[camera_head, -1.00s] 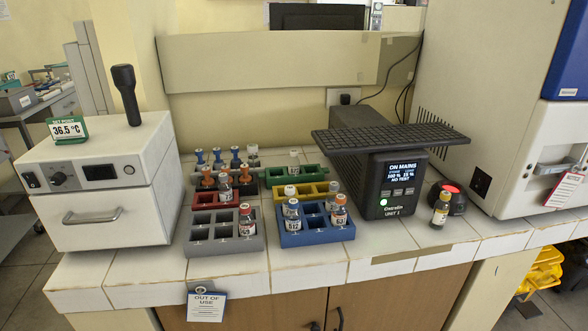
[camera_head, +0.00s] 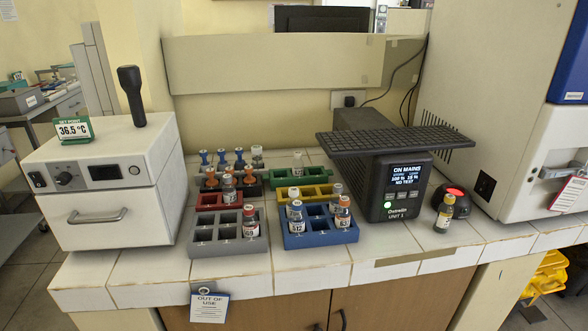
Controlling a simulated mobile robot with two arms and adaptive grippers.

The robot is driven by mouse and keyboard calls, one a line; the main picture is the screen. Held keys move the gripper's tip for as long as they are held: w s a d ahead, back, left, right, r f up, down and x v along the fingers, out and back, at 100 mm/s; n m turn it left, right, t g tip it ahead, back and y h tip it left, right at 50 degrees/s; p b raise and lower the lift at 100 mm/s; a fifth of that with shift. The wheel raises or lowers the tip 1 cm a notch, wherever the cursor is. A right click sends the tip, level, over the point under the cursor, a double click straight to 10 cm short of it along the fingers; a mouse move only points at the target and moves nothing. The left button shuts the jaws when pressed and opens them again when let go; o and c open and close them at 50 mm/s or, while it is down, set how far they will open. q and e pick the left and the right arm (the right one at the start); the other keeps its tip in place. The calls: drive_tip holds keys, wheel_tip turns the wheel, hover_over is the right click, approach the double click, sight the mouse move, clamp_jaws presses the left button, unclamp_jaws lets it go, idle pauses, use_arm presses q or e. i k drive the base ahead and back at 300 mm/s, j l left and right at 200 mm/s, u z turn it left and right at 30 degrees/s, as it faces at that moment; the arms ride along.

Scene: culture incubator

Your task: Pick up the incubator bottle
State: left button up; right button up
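Several small capped bottles are in view, and I cannot tell which one is the incubator bottle. A dark bottle with a yellowish label (camera_head: 444,214) stands alone on the tiled bench at the right. A red-capped bottle (camera_head: 250,222) stands in the grey rack (camera_head: 228,248). A white box-shaped unit (camera_head: 108,190) at the left has a closed door and a 36.5 °C set point card (camera_head: 72,130). Neither of my grippers is in view.
Red (camera_head: 207,202), yellow (camera_head: 325,192) and green (camera_head: 284,180) racks stand behind. A black power unit (camera_head: 402,206) with a keyboard (camera_head: 395,141) on top is right of the racks, beside a red-topped black device (camera_head: 455,193). An out of use tag (camera_head: 209,306) hangs at the bench's front edge.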

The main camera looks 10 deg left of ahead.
sight(298, 168)
drive_tip(key=i+l+u, duration=0.15)
drive_tip(key=i+u, duration=0.2)
drive_tip(key=i+l+u, duration=0.15)
drive_tip(key=u, duration=0.2)
drive_tip(key=i+l+u, duration=0.3)
drive_tip(key=i+l, duration=0.05)
